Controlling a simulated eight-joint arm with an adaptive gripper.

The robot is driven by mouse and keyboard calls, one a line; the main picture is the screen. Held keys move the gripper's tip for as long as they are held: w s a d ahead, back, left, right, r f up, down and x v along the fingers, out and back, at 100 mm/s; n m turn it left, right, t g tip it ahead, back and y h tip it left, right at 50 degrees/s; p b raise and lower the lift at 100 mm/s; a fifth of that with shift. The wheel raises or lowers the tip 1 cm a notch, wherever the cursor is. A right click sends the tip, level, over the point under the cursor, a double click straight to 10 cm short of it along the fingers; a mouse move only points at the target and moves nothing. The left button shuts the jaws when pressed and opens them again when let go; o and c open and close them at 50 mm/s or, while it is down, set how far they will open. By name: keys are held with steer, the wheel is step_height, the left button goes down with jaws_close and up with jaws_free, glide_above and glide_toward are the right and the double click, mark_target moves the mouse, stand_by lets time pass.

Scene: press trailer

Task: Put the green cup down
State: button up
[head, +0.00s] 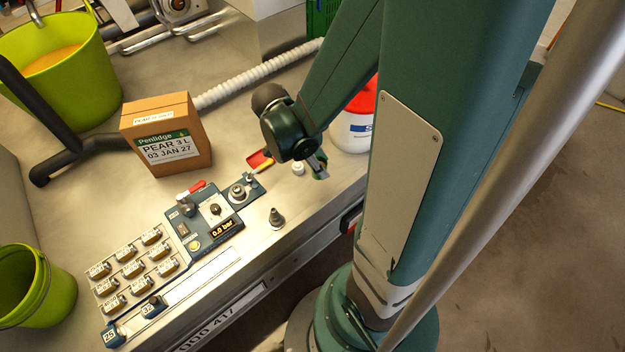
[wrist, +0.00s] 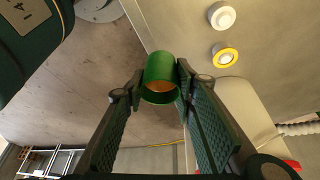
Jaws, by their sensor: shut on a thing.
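The green cup (wrist: 160,68) is between the fingers of my gripper (wrist: 160,82) in the wrist view, and the gripper is shut on it. The cup's open end faces the wrist camera and its inside looks brownish. In the head view my gripper (head: 318,163) is over the counter's front edge, with only a small part of the cup (head: 321,176) showing beside the fingers. I cannot tell whether the cup touches the counter (head: 240,150).
A small white round piece (head: 298,168) lies just left of my gripper. A white tub with a red lid (head: 352,132) stands behind it, partly hidden by my arm. A control panel (head: 210,218), a cardboard box (head: 168,135) and green-yellow buckets (head: 35,285) stand to the left.

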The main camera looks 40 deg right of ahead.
steer(key=shift+f+b, duration=1.05)
steer(key=shift+f, duration=1.85)
steer(key=shift+f, duration=0.1)
steer(key=shift+f+b, duration=0.75)
steer(key=shift+f, duration=1.25)
steer(key=shift+f, duration=0.2)
steer(key=o, duration=0.9)
steer(key=shift+r, duration=0.3)
steer(key=shift+p+v, duration=1.85)
steer(key=shift+v, duration=4.1)
